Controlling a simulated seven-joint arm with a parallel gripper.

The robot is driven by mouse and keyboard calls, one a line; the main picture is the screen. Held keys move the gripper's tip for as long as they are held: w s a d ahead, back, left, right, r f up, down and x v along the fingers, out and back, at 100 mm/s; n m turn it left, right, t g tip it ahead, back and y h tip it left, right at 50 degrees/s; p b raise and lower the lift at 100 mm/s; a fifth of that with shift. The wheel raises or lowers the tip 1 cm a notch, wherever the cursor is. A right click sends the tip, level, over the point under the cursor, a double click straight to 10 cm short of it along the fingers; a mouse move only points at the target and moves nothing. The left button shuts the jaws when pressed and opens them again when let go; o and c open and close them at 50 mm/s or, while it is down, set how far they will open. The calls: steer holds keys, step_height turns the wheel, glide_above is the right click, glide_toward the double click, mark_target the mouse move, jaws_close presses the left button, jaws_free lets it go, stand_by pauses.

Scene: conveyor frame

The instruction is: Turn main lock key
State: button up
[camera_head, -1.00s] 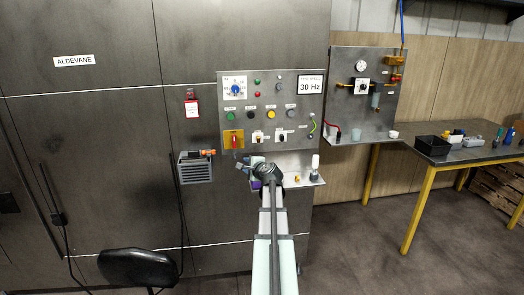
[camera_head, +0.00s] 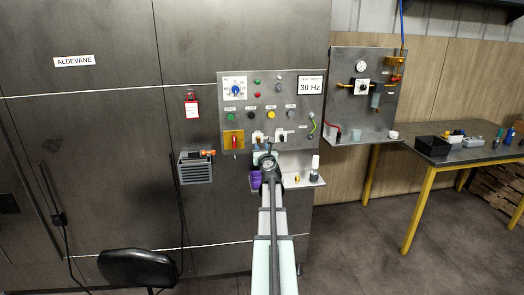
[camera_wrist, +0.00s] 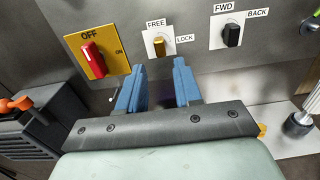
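The FREE/LOCK switch, a white plate (camera_wrist: 150,40) with a brass-coloured key (camera_wrist: 163,45), is on the grey panel at the top middle of the wrist view. The key stands roughly upright in the picture, between the two labels. My gripper (camera_wrist: 158,82) is open and empty, its two blue fingers apart and pointing up at the panel. The key shows just beyond the gap between the fingertips, apart from them. In the head view my gripper (camera_head: 263,154) is at the panel's lower edge, below the switch plate (camera_head: 258,136).
A red OFF/ON switch on a yellow plate (camera_wrist: 94,50) is left of the key; a black FWD/BACK knob (camera_wrist: 232,36) is to the right. A grey holder (camera_head: 196,172) with an orange-handled tool hangs at the left. A shelf (camera_head: 303,182) with small items lies below the panel.

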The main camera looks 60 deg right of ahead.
mark_target(259, 141)
steer(key=x, duration=0.7)
steer(key=shift+w+d, duration=0.15)
steer(key=c, duration=0.6)
steer(key=m, duration=0.6)
jaws_close()
steer(key=m, duration=0.7)
steer(key=shift+o, duration=2.4)
jaws_free()
